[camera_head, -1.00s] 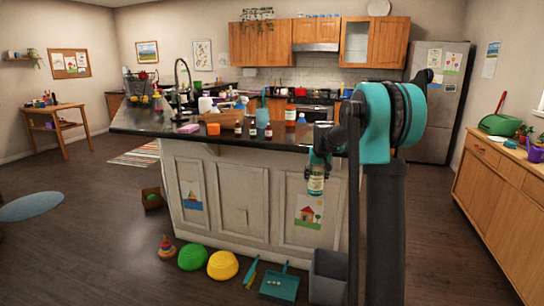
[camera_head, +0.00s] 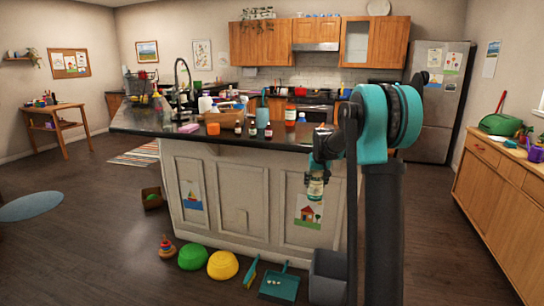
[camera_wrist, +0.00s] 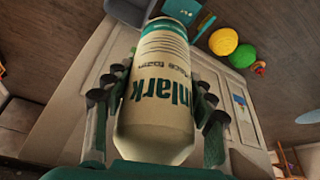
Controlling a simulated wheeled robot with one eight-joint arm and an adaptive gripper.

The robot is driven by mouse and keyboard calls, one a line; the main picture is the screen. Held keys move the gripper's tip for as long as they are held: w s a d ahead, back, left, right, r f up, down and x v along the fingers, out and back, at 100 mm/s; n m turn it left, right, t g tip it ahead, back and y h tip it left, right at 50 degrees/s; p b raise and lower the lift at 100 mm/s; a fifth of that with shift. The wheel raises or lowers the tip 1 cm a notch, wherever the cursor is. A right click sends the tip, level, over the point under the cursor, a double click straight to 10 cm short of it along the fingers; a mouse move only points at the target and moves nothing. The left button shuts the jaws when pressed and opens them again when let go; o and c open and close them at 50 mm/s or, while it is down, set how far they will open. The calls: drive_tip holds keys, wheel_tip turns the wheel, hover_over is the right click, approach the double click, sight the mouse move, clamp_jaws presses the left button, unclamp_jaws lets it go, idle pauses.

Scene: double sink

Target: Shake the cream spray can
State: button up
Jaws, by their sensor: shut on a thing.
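The cream spray can (camera_head: 315,190) hangs below my gripper (camera_head: 317,175) in the head view, in front of the island's right panel and clear of the floor. In the wrist view the can (camera_wrist: 158,100) has a cream-coloured body, dark green lettering and a teal band toward its far end. My gripper's fingers (camera_wrist: 160,105) close around its two sides, holding it. The near end of the can is partly hidden by the gripper's own base.
The kitchen island (camera_head: 235,200) stands close behind the can, with bottles on its dark top (camera_head: 215,140). A grey bin (camera_head: 328,278), a teal dustpan (camera_head: 280,286) and yellow (camera_head: 222,265) and green (camera_head: 192,256) domes are on the floor.

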wheel_tip(320, 180, up, 12)
drive_tip(key=shift+r, duration=0.15)
wheel_tip(320, 180, down, 13)
drive_tip(key=shift+f, duration=0.1)
wheel_tip(320, 180, up, 13)
drive_tip(key=shift+r, duration=0.15)
wheel_tip(320, 180, down, 13)
drive_tip(key=shift+f, duration=0.15)
wheel_tip(320, 180, up, 14)
drive_tip(key=shift+f, duration=6.85)
